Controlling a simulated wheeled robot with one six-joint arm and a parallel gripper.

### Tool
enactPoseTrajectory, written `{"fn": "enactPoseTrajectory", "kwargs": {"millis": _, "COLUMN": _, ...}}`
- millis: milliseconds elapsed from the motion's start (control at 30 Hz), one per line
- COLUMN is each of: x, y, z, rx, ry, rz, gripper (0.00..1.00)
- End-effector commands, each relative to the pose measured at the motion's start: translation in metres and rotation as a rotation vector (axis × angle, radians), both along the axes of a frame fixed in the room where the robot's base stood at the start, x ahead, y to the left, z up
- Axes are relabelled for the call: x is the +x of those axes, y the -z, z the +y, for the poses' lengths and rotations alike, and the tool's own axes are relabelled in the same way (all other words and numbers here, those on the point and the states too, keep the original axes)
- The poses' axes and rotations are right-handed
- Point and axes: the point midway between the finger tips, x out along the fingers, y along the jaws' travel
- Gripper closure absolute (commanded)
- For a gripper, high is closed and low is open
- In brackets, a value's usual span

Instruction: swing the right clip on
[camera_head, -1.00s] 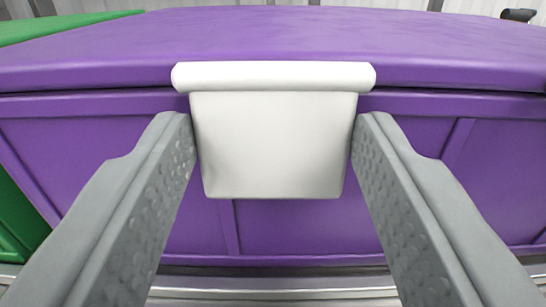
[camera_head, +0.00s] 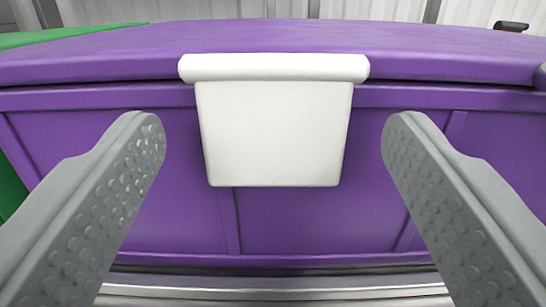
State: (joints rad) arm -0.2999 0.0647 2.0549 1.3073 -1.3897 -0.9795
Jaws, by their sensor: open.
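A white clip (camera_head: 273,130) lies flat against the front of a purple box (camera_head: 330,222). Its rounded top bar (camera_head: 273,67) sits over the edge of the purple lid (camera_head: 300,38), and its plate hangs down across the seam below. My gripper (camera_head: 273,140) is open, with one grey finger on each side of the clip and clear purple showing between each finger and the plate. The fingers do not appear to touch the clip.
A green box with a green lid (camera_head: 70,36) stands to the left of the purple box. A metal shelf edge (camera_head: 270,282) runs below it. A small dark object (camera_head: 511,26) shows behind the lid at the upper right. A pale corrugated wall is at the back.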

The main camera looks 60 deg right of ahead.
Motion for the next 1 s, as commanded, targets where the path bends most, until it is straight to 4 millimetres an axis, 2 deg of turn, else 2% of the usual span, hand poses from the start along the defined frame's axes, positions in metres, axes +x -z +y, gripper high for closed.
{"fn": "enactPoseTrajectory", "kwargs": {"millis": 700, "x": -0.067, "y": 0.015, "z": 0.100, "rx": 0.000, "ry": -0.004, "rz": 0.000, "gripper": 0.27}}
{"fn": "enactPoseTrajectory", "kwargs": {"millis": 1000, "x": -0.088, "y": 0.020, "z": 0.131, "rx": 0.001, "ry": -0.002, "rz": 0.001, "gripper": 0.27}}
